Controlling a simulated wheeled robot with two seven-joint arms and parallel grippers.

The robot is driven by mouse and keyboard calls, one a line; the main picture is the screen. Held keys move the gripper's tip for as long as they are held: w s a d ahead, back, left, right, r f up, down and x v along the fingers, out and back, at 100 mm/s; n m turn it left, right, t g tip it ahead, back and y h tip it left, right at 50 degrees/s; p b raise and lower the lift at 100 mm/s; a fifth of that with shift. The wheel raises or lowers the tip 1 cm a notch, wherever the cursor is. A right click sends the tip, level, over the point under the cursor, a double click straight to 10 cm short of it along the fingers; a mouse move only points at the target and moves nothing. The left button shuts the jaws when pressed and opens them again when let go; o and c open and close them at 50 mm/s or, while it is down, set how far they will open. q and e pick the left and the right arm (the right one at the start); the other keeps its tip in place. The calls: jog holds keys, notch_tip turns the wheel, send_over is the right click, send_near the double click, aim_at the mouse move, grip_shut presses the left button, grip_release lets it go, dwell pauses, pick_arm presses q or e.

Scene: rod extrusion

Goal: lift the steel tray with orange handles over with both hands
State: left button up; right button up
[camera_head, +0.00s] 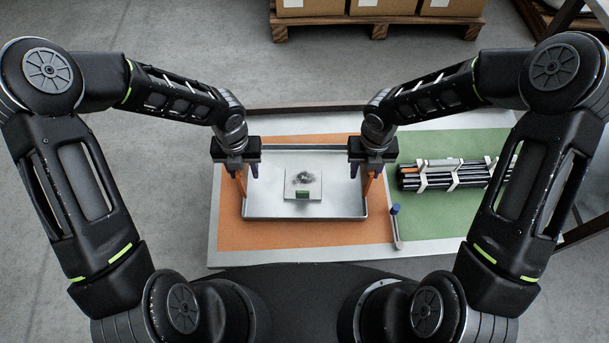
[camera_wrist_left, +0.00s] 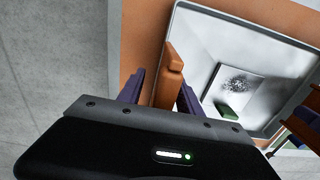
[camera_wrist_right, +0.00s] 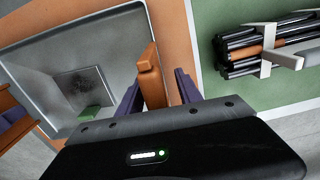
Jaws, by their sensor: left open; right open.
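The steel tray (camera_head: 262,213) lies on the orange half of the table, with an orange upright handle at each side. A light square plate (camera_head: 318,183) with a dark speckled patch and a green block (camera_head: 302,195) is inside it. My left gripper (camera_head: 240,171) is open at the left handle (camera_wrist_left: 174,75), whose bar shows between the purple fingers in the left wrist view. My right gripper (camera_head: 370,171) is open at the right handle (camera_wrist_right: 151,75), which stands between its fingers in the right wrist view. I cannot tell whether any finger touches a handle.
On the green half (camera_head: 430,228) to the right lies a bundle of black rods (camera_head: 455,177) in white holders, with one orange rod. A small blue-topped item (camera_head: 395,210) stands just right of the tray. A pallet with boxes (camera_head: 375,20) stands behind on the floor.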

pick_arm(q)
jog(key=shift+c, duration=0.5)
pick_arm(e)
jog(key=shift+c, duration=0.5)
pick_arm(q)
grip_shut()
pick_arm(e)
grip_shut()
pick_arm(q)
jog(key=shift+r, duration=0.1)
pick_arm(e)
jog(key=shift+r, duration=0.1)
